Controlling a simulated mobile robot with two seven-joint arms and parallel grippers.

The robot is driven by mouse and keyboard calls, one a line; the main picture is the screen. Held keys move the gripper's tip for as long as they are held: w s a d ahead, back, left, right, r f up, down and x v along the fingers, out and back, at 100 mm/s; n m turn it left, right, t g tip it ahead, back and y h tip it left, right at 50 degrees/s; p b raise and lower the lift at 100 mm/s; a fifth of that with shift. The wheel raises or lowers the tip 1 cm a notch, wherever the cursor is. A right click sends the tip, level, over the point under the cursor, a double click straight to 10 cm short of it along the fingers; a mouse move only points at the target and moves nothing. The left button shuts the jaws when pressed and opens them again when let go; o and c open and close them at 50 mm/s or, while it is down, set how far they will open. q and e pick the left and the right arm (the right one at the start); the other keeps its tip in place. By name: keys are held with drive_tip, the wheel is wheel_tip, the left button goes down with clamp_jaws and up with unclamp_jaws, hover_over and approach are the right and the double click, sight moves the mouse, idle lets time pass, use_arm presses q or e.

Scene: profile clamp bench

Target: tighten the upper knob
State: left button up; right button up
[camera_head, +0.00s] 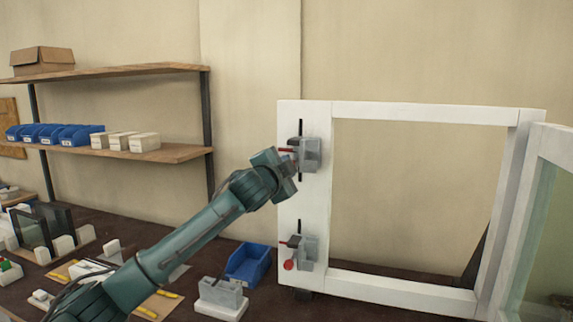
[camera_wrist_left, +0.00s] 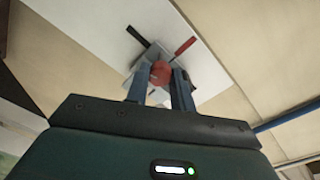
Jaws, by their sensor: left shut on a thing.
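The upper clamp (camera_head: 311,154) is a grey block on the left upright of the white frame (camera_head: 287,208), with a black slot above it. Its red lever (camera_head: 286,150) sticks out to the left, and also shows in the left wrist view (camera_wrist_left: 186,46). The upper knob (camera_wrist_left: 160,72) is red and sits between the two fingers of my left gripper (camera_wrist_left: 161,80), which is shut on it. In the head view my left gripper (camera_head: 287,163) hides this knob. The lower clamp (camera_head: 309,250) has its own red knob (camera_head: 289,265), clear of the gripper. My right gripper is not in view.
A glazed panel (camera_head: 545,220) stands angled at the far right. Shelves with blue bins (camera_head: 80,134) and a cardboard box (camera_head: 42,60) are at the left.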

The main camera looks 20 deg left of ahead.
use_arm(q)
drive_tip(key=shift+m, duration=2.1)
drive_tip(key=o, duration=1)
drive_tip(key=shift+s, duration=0.1)
drive_tip(key=s+b, duration=0.3)
drive_tip(key=s, duration=1)
drive_tip(key=shift+a+r, duration=0.2)
drive_tip(key=shift+a, duration=0.1)
drive_tip(key=shift+f, duration=0.1)
